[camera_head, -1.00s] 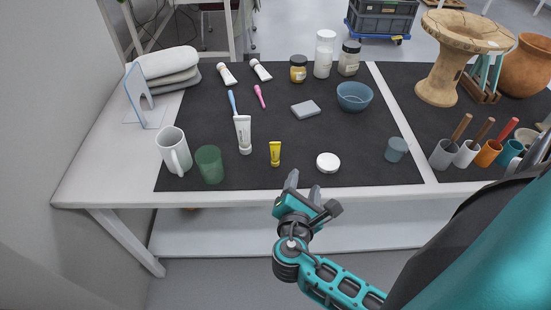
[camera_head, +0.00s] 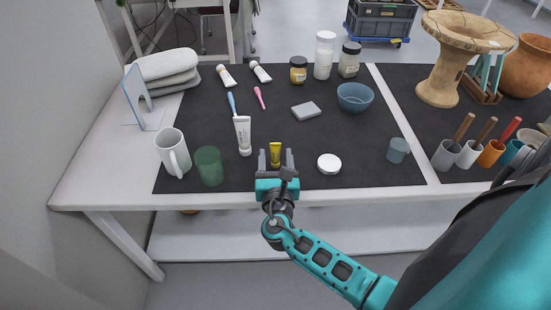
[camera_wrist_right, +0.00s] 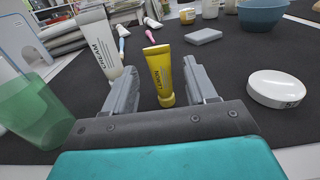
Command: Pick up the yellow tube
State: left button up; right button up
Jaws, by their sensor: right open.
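The small yellow tube (camera_head: 275,152) stands upright on its cap on the dark mat (camera_head: 230,130), near the table's front edge. It also shows in the right wrist view (camera_wrist_right: 159,73), between and just beyond the two fingers. My right gripper (camera_head: 276,158) is open around the near side of the tube, with one finger to each side. In the right wrist view the fingers (camera_wrist_right: 160,88) show a gap on both sides of the tube; I cannot tell any contact. My left gripper is not in view.
A white cream tube (camera_head: 243,135) stands close on the left, with a green cup (camera_head: 209,166) and white mug (camera_head: 173,152) beyond. A white round tin (camera_head: 329,164) lies to the right. The mat behind the yellow tube is clear up to a grey block (camera_head: 306,110).

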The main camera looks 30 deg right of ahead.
aim_at(275, 155)
jog(key=x, duration=0.2)
jog(key=b+x, duration=0.1)
jog(key=x, duration=0.1)
jog(key=shift+f, duration=0.4)
jog(key=shift+w+d+r, duration=0.1)
jog(key=shift+w+d, duration=0.1)
jog(key=shift+w, duration=0.05)
jog(key=c, duration=1)
